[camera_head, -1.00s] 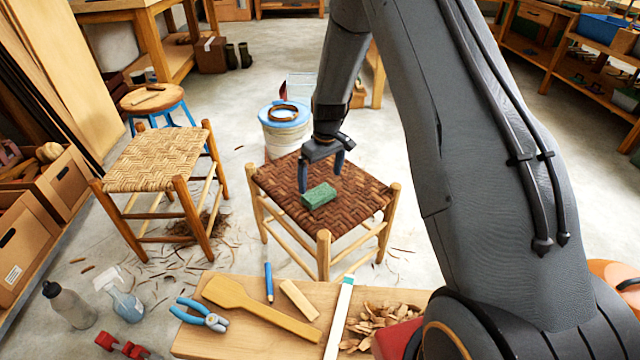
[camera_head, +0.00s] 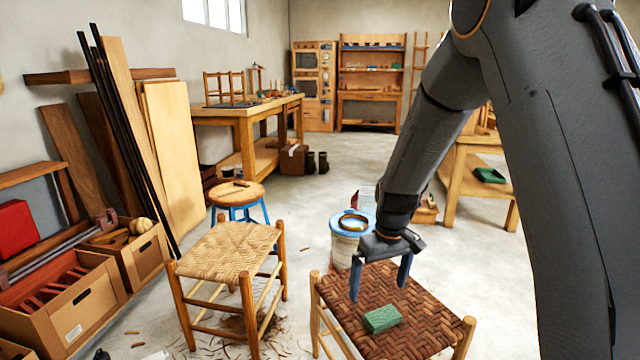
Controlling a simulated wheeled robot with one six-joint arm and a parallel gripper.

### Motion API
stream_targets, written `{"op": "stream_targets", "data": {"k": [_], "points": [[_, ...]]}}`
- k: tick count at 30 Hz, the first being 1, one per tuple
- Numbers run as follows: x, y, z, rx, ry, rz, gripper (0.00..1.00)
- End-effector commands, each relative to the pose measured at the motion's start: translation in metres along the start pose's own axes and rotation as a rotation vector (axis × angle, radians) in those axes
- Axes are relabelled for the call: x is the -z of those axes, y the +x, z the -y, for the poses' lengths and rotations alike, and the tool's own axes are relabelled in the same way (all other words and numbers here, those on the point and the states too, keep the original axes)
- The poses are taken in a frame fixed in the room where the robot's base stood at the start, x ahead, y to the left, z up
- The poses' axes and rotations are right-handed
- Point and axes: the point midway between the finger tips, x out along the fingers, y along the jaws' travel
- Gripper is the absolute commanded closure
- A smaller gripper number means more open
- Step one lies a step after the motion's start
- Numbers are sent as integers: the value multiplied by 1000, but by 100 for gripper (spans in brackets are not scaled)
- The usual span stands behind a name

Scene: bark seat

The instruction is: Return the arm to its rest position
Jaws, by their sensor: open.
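My gripper (camera_head: 380,280) is open and empty, with its two fingers pointing down above the dark brown woven seat of a stool (camera_head: 432,309). A green block (camera_head: 382,319) lies on that seat, just in front of the fingers and apart from them as far as I can see. My arm comes down from the upper right and covers part of the right side of the view. The front legs of the dark stool run out of the picture at the bottom.
A pale woven stool (camera_head: 231,250) stands to the left. A blue-rimmed bucket (camera_head: 345,238) stands behind the gripper, and a round blue-legged stool (camera_head: 236,193) is further back. Cardboard boxes (camera_head: 75,310) line the left. Open floor lies beyond the bucket.

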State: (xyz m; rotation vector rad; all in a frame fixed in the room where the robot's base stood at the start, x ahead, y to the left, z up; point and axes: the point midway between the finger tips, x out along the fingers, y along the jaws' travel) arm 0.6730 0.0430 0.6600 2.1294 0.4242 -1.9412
Motion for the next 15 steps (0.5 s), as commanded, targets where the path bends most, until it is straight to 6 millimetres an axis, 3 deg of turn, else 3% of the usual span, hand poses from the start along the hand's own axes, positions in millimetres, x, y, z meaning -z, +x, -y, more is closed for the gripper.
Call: {"op": "stream_targets", "data": {"k": [1, 6, 15], "points": [[-8, -16, 11, 1, 3, -1, 0], [-41, -58, 44, 8, 28, 11, 0], [-113, -114, 96, 18, 71, 35, 0]]}}
